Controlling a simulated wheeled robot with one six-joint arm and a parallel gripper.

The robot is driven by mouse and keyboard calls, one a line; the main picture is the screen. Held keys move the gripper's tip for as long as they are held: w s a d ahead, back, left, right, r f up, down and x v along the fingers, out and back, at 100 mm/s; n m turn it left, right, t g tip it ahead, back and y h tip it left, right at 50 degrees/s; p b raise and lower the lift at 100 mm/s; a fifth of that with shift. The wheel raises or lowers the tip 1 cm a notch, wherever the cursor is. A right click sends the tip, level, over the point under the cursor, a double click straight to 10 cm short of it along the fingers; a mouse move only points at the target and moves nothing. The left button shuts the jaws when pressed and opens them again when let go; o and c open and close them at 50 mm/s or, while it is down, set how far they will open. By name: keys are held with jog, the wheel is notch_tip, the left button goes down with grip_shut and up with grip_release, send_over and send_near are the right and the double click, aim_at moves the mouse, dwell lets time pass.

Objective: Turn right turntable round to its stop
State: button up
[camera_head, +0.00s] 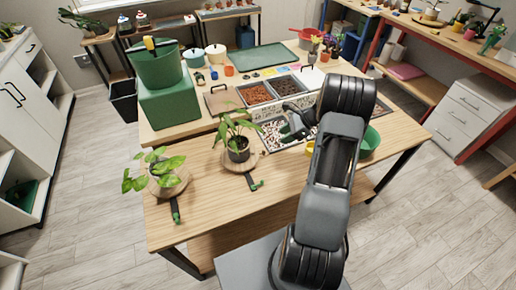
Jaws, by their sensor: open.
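The right turntable (252,167) is a round wooden disc on the table. A potted leafy plant (238,148) in a dark pot stands on it. Its green-tipped handle (257,185) points toward the front right. The left turntable (181,186) carries another leafy plant (158,168), and its green handle (175,212) points to the front. My gripper (289,130) is open, small and partly hard to make out. It is above the pebble tray, to the right of and behind the right turntable, apart from it.
Soil trays (255,92) and the pebble tray (272,133) stand behind the turntables. A green block (170,105) with a green pot (158,67) is at the back left. A green bowl (370,140) is right of my arm. The table front is clear.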

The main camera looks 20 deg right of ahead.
aim_at(264, 150)
jog(key=x, duration=0.4)
jog(key=p+x, duration=0.1)
jog(key=x, duration=0.3)
jog(key=p+x, duration=0.1)
jog(key=x, duration=0.3)
jog(key=shift+w+d+f, duration=0.15)
jog(key=shift+f, duration=0.45)
jog(key=shift+c, duration=0.4)
grip_shut()
